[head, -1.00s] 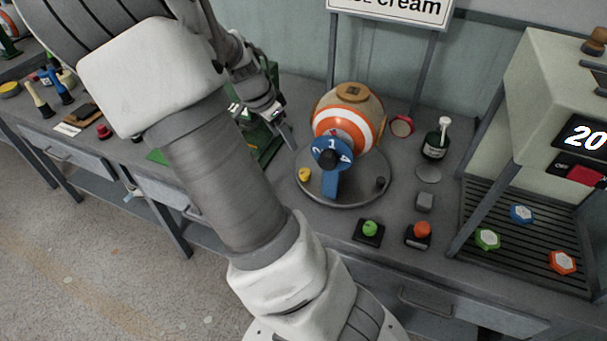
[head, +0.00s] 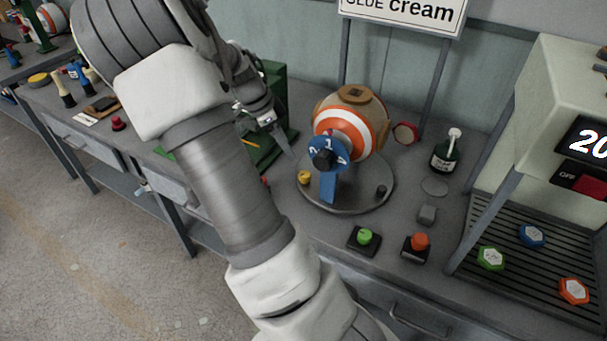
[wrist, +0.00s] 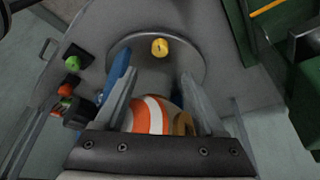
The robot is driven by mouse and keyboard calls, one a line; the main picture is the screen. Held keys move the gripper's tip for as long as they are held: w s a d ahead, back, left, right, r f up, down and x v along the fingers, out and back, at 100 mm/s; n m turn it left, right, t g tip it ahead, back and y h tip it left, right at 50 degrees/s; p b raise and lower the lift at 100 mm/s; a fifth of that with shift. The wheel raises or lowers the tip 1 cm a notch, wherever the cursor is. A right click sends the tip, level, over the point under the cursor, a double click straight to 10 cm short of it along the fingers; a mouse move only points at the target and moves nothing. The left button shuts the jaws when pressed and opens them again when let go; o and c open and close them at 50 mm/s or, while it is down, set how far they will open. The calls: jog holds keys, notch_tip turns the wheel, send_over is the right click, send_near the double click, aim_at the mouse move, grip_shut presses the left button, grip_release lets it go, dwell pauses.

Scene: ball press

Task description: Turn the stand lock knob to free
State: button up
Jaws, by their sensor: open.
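A yellow knob (head: 305,177) stands on the left part of a round grey stand plate (head: 350,203). A small black knob (head: 381,191) is on the plate's right side; no label shows which is the lock. The stand carries an orange, white and tan ball (head: 350,125) and a blue numbered dial (head: 328,155) on a blue upright. My gripper (head: 282,145) is open and empty, above and left of the yellow knob. In the wrist view the yellow knob (wrist: 159,47) shows beyond the gap between my fingertips (wrist: 157,75), apart from them. The ball lies partly behind my fingers there.
A green button (head: 365,237) and an orange button (head: 419,242) stand in front of the plate. A dark bottle (head: 446,150) is at the right. A green machine (head: 270,100) stands close behind my gripper. A rack with coloured hexagonal pieces (head: 520,275) is far right.

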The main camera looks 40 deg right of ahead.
aim_at(304, 174)
jog(key=b+x, duration=0.1)
jog(key=x, duration=1.1)
jog(key=shift+s+d+f, duration=0.1)
jog(key=shift+s+f, duration=0.05)
jog(key=shift+f, duration=0.2)
grip_shut()
